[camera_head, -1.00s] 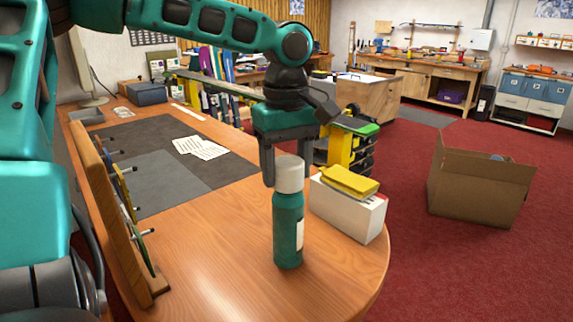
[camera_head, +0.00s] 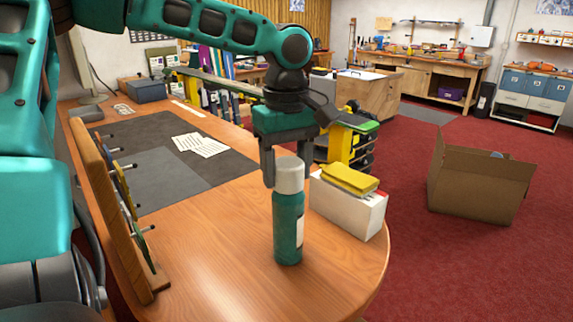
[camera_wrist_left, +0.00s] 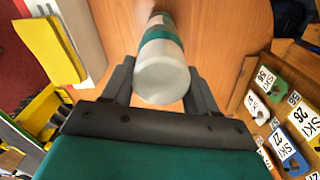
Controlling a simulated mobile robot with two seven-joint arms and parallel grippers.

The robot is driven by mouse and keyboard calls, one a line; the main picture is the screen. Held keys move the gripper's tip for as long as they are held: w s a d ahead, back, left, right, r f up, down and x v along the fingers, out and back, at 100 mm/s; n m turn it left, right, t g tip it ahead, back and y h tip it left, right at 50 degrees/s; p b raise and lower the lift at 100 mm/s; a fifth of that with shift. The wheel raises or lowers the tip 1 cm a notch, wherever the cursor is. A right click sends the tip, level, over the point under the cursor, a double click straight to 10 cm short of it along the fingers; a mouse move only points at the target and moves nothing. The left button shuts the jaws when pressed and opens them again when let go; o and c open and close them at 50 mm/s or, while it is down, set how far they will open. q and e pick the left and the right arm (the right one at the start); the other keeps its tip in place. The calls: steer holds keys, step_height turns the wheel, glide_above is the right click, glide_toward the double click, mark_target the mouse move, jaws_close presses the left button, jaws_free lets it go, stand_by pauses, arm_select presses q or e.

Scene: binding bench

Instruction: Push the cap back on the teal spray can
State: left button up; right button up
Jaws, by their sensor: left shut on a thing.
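The teal spray can (camera_head: 288,232) stands upright on the wooden bench, with a pale label on its right side. Its whitish cap (camera_head: 289,175) is on top, in line with the can, with no clear gap between them; I cannot tell how firmly it is seated. My left gripper (camera_head: 286,170) points down from above, shut on the cap with a finger on either side. In the left wrist view the cap (camera_wrist_left: 161,78) fills the space between the fingers, and the teal body (camera_wrist_left: 158,34) shows beyond it. My right gripper is not in view.
A white box (camera_head: 347,208) with a yellow object (camera_head: 349,179) on it stands close right of the can. A wooden board (camera_head: 112,215) with hanging tags stands at the left. A dark mat (camera_head: 226,167) with papers lies behind. The bench front is clear; a cardboard box (camera_head: 478,184) sits on the floor.

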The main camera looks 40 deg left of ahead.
arm_select(q)
steer(key=o, duration=1.2)
steer(key=shift+o, duration=0.2)
steer(key=shift+o, duration=0.8)
steer(key=shift+r, duration=3.5)
jaws_close()
